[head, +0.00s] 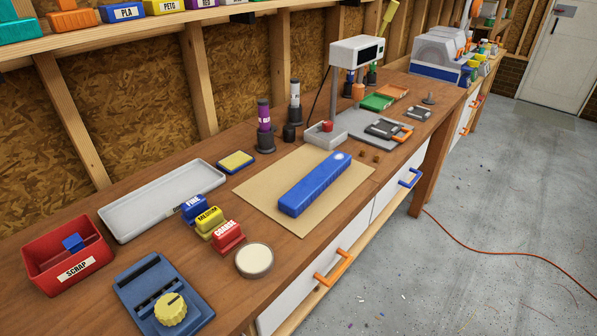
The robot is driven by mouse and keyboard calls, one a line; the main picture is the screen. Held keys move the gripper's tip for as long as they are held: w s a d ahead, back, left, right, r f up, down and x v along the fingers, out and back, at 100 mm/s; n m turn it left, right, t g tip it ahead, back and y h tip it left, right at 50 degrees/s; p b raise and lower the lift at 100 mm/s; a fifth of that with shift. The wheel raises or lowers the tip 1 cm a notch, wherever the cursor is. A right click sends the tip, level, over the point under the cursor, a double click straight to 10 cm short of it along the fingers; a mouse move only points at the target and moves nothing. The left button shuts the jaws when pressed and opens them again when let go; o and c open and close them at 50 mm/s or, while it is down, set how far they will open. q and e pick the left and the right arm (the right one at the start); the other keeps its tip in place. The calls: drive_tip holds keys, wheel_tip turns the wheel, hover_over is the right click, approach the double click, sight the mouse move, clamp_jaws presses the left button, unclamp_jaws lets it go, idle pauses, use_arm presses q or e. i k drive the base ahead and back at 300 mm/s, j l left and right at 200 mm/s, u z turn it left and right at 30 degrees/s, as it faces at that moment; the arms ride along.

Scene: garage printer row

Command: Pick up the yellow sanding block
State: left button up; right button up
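The yellow sanding block (209,222), labelled MEDIUM, sits on the wooden workbench (95,230) in the head view, left of centre. It stands in a close diagonal row between the blue block (195,207), labelled FINE, and the red block (228,236), labelled COARSE. I cannot tell whether the blocks touch. Neither of my grippers shows in the head view.
A white tray (123,222) lies behind the blocks, and a red scrap bin (40,257) stands left. A blue device with a yellow knob (171,309) and a round pale tin (254,261) are in front. A long blue object (314,185) lies on a tan mat (262,200).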

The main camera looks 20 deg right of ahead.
sight(211, 219)
drive_tip(key=i+l+u, duration=0.1)
drive_tip(key=l+u, duration=0.75)
drive_tip(key=u, duration=0.15)
drive_tip(key=l+u, duration=0.5)
drive_tip(key=k+l+u, duration=0.15)
drive_tip(key=l+u, duration=0.2)
drive_tip(key=u, duration=0.15)
